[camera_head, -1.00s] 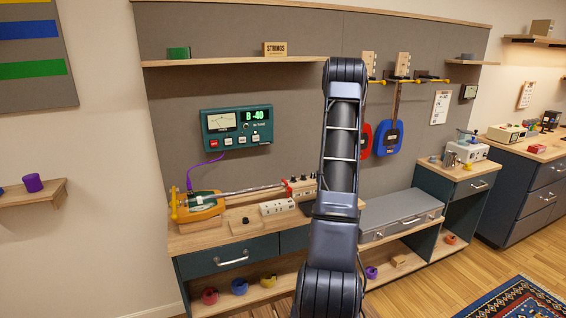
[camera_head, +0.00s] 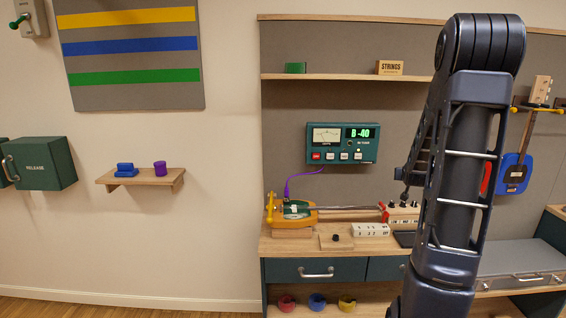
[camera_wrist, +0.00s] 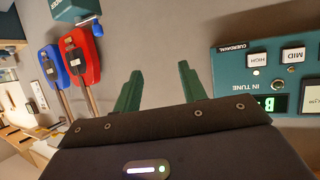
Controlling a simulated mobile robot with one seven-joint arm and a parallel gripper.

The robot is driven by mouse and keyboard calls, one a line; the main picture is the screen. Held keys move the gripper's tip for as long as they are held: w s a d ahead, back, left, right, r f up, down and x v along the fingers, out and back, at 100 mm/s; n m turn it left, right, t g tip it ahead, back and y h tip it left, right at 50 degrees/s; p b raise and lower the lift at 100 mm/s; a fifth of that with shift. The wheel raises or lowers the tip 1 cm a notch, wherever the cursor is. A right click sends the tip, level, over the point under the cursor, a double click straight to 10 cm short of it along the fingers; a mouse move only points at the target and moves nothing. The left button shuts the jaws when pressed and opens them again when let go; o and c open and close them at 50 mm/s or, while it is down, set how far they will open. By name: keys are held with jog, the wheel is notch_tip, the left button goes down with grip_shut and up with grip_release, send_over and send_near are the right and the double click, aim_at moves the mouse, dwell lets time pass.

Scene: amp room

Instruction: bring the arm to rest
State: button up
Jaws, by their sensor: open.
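My gripper (camera_wrist: 158,90) shows in the wrist view with its two green fingers apart and nothing between them. The wrist view is tilted, so the scene lies sideways or upside down in it. The teal tuner panel (camera_wrist: 268,70) is to the right of the fingers, and a red guitar (camera_wrist: 80,56) and a blue guitar (camera_wrist: 53,66) are to the left. In the head view my arm rises in front of the workbench and bends at the top. My gripper is hidden behind the arm there.
A grey case (camera_head: 520,262) lies at right. A small shelf (camera_head: 140,179) and a green RELEASE box (camera_head: 44,163) are on the left wall.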

jog(key=s+a+r+g+y, duration=0.1)
jog(key=s+a+r+g, duration=0.1)
jog(key=s+a+r, duration=0.5)
jog(key=s+a+n+g+y, duration=0.1)
jog(key=s+a+g, duration=0.1)
jog(key=s+a, duration=0.3)
jog(key=s+a+r+n+g+y, duration=0.1)
jog(key=s+a, duration=0.4)
jog(key=s, duration=0.9)
jog(key=s+a+n+g+y, duration=0.1)
jog(key=s+a, duration=0.4)
jog(key=s, duration=0.5)
jog(key=shift+r+g, duration=0.2)
jog(key=shift+g, duration=0.7)
